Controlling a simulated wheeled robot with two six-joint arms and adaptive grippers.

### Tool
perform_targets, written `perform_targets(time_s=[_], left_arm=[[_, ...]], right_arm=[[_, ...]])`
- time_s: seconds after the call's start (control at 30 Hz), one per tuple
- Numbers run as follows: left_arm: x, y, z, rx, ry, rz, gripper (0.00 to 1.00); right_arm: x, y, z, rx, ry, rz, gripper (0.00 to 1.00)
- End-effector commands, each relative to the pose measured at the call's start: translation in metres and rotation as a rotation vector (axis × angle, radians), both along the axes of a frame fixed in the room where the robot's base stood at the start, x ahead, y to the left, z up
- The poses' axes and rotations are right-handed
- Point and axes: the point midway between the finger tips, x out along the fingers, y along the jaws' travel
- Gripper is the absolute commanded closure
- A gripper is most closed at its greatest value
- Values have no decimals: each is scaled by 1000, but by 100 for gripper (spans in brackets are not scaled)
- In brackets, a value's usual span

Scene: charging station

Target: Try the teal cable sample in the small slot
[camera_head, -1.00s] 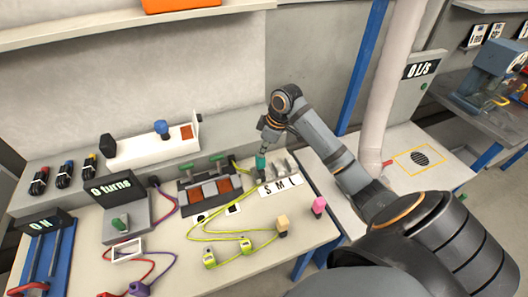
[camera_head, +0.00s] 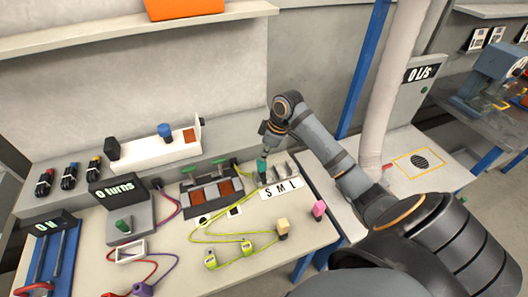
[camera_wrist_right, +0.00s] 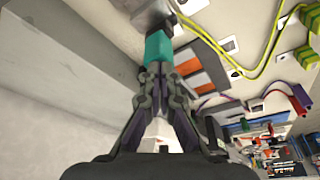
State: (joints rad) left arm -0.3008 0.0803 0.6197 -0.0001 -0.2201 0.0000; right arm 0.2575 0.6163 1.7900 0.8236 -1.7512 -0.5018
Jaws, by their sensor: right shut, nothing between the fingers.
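The teal cable sample (camera_head: 262,165) stands at the left end of the grey slot block, above the S of the S M L label (camera_head: 281,189). In the right wrist view the teal sample (camera_wrist_right: 158,47) has its dark end against the grey block (camera_wrist_right: 152,12); how deep it sits cannot be told. My right gripper (camera_head: 265,147) is just above the sample. In the wrist view the right gripper's fingertips (camera_wrist_right: 160,76) are shut close together at the sample's near end, with nothing held between them. My left gripper is out of view.
A pink sample (camera_head: 318,209) and a cream sample (camera_head: 283,228) stand on the bench in front of the label. Yellow-green cables (camera_head: 205,238) lie left of them. A panel with green handles (camera_head: 212,193) is left of the slots. The wall is close behind.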

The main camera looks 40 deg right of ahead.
Motion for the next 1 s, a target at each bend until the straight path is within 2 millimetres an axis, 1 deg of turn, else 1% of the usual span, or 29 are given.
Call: perform_targets(time_s=[0.03, 0.2, 0.37, 0.47, 0.57, 0.7, 0.8, 0.9, 1.0], left_arm=[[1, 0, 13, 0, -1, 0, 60], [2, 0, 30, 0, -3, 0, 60], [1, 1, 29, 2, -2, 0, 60], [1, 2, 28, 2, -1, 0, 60], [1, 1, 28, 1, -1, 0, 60], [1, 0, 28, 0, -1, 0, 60], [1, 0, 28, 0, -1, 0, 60], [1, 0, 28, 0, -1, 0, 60], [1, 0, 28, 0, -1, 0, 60]], right_arm=[[0, 0, 12, 0, -2, 1, 100], [0, 0, 24, -1, -3, 1, 100], [1, 0, 22, -2, -5, 2, 100], [0, -2, 29, -4, -7, 1, 100], [-4, -6, 48, -8, -9, 2, 100], [-12, -14, 82, -9, -10, 1, 100], [-18, -17, 104, -7, -8, 1, 100], [-22, -20, 122, -6, -8, 1, 100], [-25, -22, 132, -5, -6, 1, 100]])
